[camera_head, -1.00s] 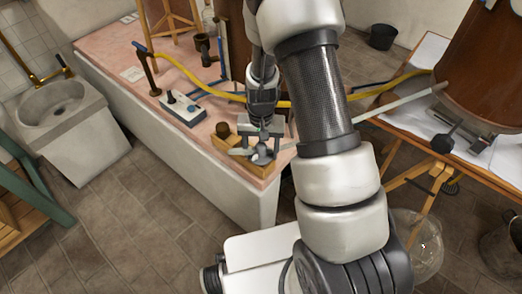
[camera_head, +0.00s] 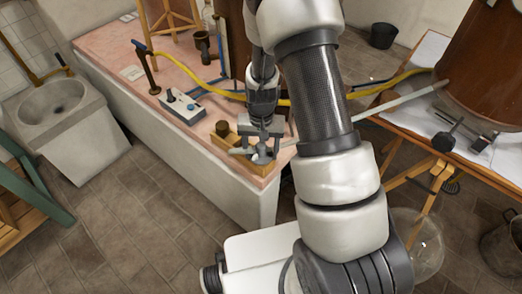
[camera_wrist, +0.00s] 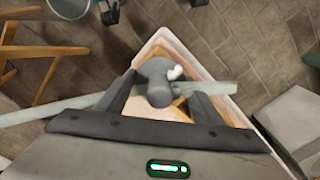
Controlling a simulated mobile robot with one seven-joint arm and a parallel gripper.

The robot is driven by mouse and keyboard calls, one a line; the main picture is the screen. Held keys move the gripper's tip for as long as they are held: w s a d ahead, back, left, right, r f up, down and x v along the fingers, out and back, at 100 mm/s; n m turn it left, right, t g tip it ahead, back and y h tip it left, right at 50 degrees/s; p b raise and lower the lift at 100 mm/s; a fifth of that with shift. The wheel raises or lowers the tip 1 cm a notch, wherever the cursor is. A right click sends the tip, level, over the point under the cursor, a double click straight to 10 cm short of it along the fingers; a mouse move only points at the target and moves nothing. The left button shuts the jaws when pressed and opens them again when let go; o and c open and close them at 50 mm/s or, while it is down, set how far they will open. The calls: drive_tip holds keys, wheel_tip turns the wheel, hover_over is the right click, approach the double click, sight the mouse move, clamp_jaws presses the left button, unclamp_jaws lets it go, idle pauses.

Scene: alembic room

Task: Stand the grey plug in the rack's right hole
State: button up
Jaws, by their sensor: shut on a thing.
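The grey plug (camera_wrist: 156,82) is between the two fingers of my gripper (camera_wrist: 160,98) in the wrist view, with a rounded top and a pale knob at its side. In the head view my gripper (camera_head: 262,135) is shut on the plug (camera_head: 262,154) at the right end of the wooden rack (camera_head: 224,147). The fingers and plug cover the rack's right hole, so I cannot tell whether the plug's lower end is in it. A brown plug (camera_head: 222,129) stands at the rack's left end.
The rack is near the front corner of the pink bench (camera_head: 205,125). A pale pipe (camera_head: 400,103) slopes down from the copper vessel (camera_head: 490,65) and passes close by the gripper and rack. A yellow hose (camera_head: 190,75) and a switch box (camera_head: 183,107) lie farther back.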

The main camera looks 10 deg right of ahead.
drive_tip(key=shift+f, duration=0.35)
idle(0.3)
drive_tip(key=shift+r, duration=0.15)
idle(0.8)
drive_tip(key=o, duration=1.1)
drive_tip(key=shift+o, duration=0.2)
drive_tip(key=shift+r, duration=0.1)
drive_tip(key=shift+r+p, duration=2.35)
drive_tip(key=shift+r, duration=1.05)
